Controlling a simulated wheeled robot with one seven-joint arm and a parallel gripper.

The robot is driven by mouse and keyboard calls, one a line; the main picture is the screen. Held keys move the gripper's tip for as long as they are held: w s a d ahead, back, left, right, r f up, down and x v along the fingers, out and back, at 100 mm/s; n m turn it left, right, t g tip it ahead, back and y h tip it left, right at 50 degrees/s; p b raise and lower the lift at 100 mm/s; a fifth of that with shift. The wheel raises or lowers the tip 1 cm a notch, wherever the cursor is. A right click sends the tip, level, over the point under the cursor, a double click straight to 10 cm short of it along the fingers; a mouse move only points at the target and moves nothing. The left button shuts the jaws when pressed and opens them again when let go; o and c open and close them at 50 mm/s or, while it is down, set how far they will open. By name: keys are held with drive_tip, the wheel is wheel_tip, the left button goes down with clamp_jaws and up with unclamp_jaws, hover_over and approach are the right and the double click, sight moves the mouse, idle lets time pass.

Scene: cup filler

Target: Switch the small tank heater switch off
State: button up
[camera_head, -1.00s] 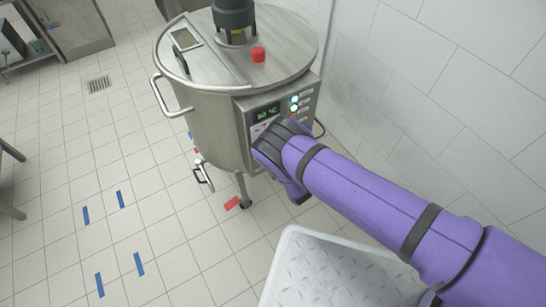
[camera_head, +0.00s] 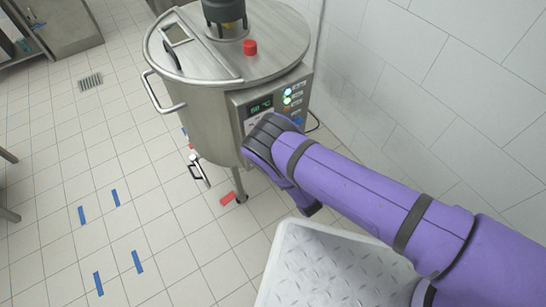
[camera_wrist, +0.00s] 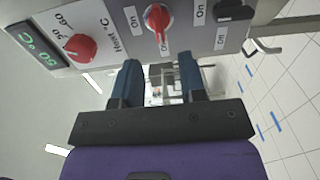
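The small tank (camera_head: 215,110) is a round steel vessel with a control panel (camera_head: 262,106) on its front. In the wrist view the panel carries a red dial (camera_wrist: 82,48) marked "Heat °C", a red switch (camera_wrist: 157,18) beside it and a black switch (camera_wrist: 231,10) further right, each with On/Off labels. I cannot read which switch is the heater's or its exact setting. My gripper (camera_wrist: 160,75) is open and empty; its two dark fingers point at the panel just below the red switch, seemingly not touching it. In the head view my gripper (camera_head: 268,143) hides the panel's lower part.
The panel has a green display (camera_head: 260,107) and lit green indicator lights (camera_head: 288,92). A grey textured platform (camera_head: 325,270) lies below my arm. A tiled wall (camera_head: 430,90) stands close on the right. The floor to the left is open, with blue tape marks.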

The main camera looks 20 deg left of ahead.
drive_tip(key=shift+v, duration=1.3)
